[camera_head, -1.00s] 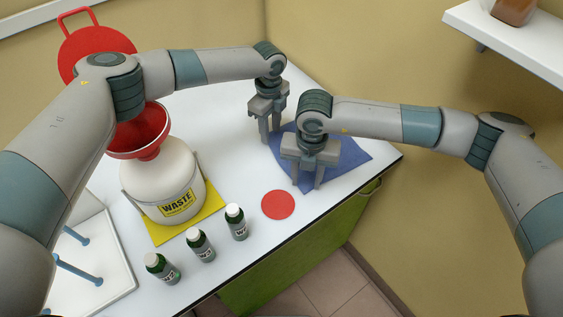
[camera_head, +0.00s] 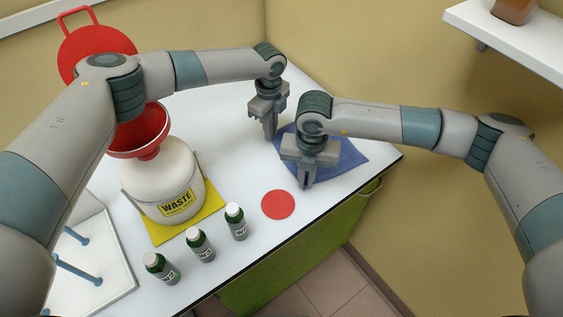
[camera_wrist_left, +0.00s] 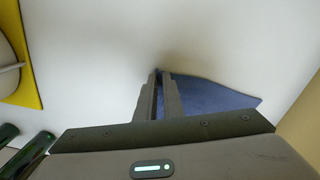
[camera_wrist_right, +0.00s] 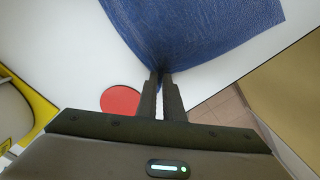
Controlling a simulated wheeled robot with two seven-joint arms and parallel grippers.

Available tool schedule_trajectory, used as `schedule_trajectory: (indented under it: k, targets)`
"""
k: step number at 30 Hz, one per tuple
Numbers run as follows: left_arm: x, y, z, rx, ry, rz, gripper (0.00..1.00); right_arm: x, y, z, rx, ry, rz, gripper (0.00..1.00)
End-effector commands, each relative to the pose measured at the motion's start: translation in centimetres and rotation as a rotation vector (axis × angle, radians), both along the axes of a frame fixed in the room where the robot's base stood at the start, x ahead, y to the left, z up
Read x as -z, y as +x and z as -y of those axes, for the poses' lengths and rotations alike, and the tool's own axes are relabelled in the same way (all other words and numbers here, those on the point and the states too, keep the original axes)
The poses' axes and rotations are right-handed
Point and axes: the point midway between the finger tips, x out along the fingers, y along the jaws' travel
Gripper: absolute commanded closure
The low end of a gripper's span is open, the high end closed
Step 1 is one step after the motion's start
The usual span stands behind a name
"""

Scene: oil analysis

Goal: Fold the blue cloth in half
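The blue cloth (camera_head: 345,160) lies on the white table near its right corner, partly hidden by my right gripper. My left gripper (camera_head: 270,136) points down at the cloth's left corner. In the left wrist view its fingers (camera_wrist_left: 160,76) are close together at the edge of the cloth (camera_wrist_left: 215,97). My right gripper (camera_head: 306,184) points down at the cloth's front corner. In the right wrist view its fingers (camera_wrist_right: 161,76) have closed on the pinched corner of the cloth (camera_wrist_right: 195,28), with creases running from the tips.
A red disc (camera_head: 278,205) lies in front of the cloth. Several dark green bottles (camera_head: 200,245) stand along the front edge. A white waste container (camera_head: 165,180) with a red funnel (camera_head: 138,132) stands on a yellow mat (camera_head: 211,205). A shelf (camera_head: 510,38) hangs at upper right.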

Motion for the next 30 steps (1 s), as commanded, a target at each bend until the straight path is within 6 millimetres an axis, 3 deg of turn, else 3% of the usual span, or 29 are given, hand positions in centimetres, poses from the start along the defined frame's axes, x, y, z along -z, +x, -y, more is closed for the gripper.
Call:
schedule_trajectory:
  k: [17, 30]
  targets:
    - [0.0, 0.0, -0.1, -0.001, 0.002, 0.000, 1.00, 0.1, -0.2, 0.1, 0.000, -0.003, -0.005, 1.00]
    - [-2.4, 0.1, -0.1, -0.001, 0.002, 0.001, 1.00, -2.3, -0.1, 0.1, 0.000, -0.002, -0.004, 1.00]
